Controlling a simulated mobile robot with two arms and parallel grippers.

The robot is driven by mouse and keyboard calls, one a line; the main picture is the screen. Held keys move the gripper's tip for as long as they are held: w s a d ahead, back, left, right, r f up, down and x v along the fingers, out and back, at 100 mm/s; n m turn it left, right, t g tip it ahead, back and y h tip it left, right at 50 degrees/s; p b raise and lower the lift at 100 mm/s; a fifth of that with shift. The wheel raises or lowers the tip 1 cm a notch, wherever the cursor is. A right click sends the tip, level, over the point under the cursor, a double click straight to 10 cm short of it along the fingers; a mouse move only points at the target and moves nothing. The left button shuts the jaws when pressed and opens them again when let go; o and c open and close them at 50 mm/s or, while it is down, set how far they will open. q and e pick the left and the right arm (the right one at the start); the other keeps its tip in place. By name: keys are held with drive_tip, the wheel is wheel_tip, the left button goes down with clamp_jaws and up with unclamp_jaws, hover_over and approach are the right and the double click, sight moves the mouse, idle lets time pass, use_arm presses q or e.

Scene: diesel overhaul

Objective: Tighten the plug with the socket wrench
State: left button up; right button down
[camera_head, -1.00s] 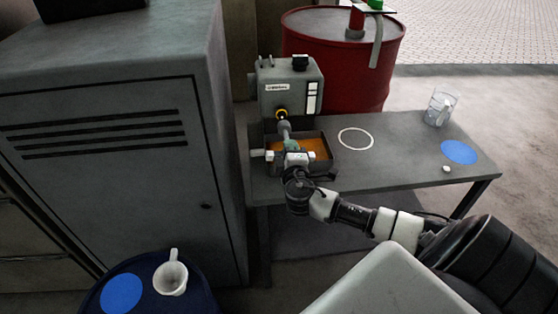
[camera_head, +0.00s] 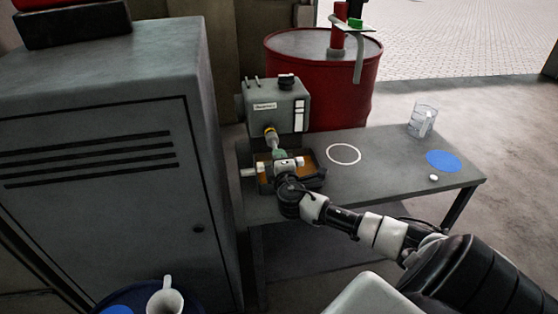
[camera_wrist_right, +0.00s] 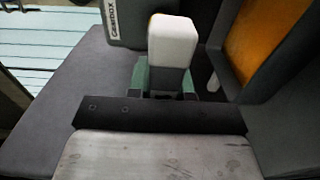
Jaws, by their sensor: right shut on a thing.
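The gearbox (camera_head: 275,103), a grey box labelled on its front, stands at the back left of the grey bench. A yellow ring (camera_head: 270,131) shows low on its front, where the plug appears to be; the plug itself is hidden. The socket wrench (camera_head: 273,144), grey with a green part, runs from this ring toward my right gripper (camera_head: 287,164). That gripper is shut on its green part, which also shows in the right wrist view (camera_wrist_right: 142,78) behind a white finger. I cannot tell how fully the socket sits on the plug. My left gripper is not in view.
A tray with orange liquid (camera_head: 314,168) lies below the wrench. A white ring mark (camera_head: 344,154), a glass beaker (camera_head: 422,121) and a blue disc (camera_head: 443,161) are on the bench (camera_head: 385,150). A grey cabinet (camera_head: 110,220) stands close at left, a red drum (camera_head: 335,95) behind.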

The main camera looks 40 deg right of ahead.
drive_tip(key=shift+w+d+b, duration=0.35)
drive_tip(key=shift+w, duration=0.3)
drive_tip(key=m+b, duration=0.2)
drive_tip(key=b, duration=0.1)
drive_tip(key=shift+f+m, duration=0.4)
drive_tip(key=m+b, duration=0.4)
drive_tip(key=m, duration=0.5)
drive_tip(key=m+b, duration=0.1)
drive_tip(key=m, duration=0.1)
drive_tip(key=shift+r, duration=0.3)
drive_tip(key=m, duration=0.4)
drive_tip(key=shift+r+m+b, duration=0.2)
drive_tip(key=shift+m+b, duration=0.1)
drive_tip(key=shift+m, duration=0.1)
drive_tip(key=m, duration=0.2)
drive_tip(key=m+p, duration=0.1)
drive_tip(key=m, duration=0.1)
drive_tip(key=shift+w+r+m, duration=0.1)
drive_tip(key=shift+r+m, duration=0.1)
drive_tip(key=shift+m, duration=0.2)
drive_tip(key=m+p, duration=0.1)
drive_tip(key=m, duration=0.3)
drive_tip(key=m+p, duration=0.2)
drive_tip(key=m, duration=0.1)
drive_tip(key=shift+r+m, duration=0.2)
drive_tip(key=shift+m, duration=0.2)
drive_tip(key=shift+f+m, duration=0.1)
drive_tip(key=shift+m, duration=0.6)
drive_tip(key=shift+f+m, duration=0.2)
drive_tip(key=shift+m, duration=0.2)
